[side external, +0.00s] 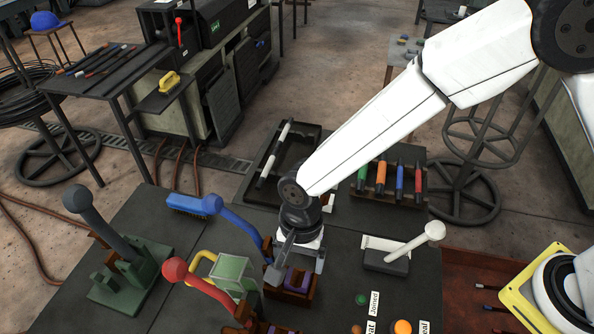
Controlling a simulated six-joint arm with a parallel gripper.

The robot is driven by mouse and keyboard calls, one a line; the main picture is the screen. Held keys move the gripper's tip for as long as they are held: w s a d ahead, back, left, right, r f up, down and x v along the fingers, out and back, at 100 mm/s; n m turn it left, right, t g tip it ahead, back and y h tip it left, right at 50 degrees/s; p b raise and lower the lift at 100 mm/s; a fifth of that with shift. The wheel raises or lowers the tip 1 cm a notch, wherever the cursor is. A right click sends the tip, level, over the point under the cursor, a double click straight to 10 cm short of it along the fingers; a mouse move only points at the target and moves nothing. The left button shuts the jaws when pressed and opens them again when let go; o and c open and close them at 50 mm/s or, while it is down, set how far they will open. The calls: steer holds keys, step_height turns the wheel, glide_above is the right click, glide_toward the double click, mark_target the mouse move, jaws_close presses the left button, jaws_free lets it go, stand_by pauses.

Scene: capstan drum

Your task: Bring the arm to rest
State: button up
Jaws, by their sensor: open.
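My gripper (297,262) points down over the front middle of the dark workbench (150,225). Its jaws are open, with one finger at the left and one at the right. They are just above or around a wooden holder (302,296) with a purple piece (298,279) in it. I cannot tell whether the fingers touch it. My white arm reaches in from the upper right. A blue-handled lever (240,226) runs close to the left of my gripper and its lower end is partly hidden there.
Left of my gripper stand a red-handled lever (203,287), a green box (230,270) and a black-knobbed lever (105,220). A white-handled lever (412,243) stands right. Behind are a dark tray (262,160) and a rack of coloured tools (400,200). Green (361,299) and orange (401,327) buttons lie in front.

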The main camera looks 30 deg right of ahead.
steer(key=shift+w+d+r, duration=0.1)
steer(key=shift+r, duration=0.75)
steer(key=shift+w+d+r, duration=0.1)
steer(key=shift+r, duration=0.75)
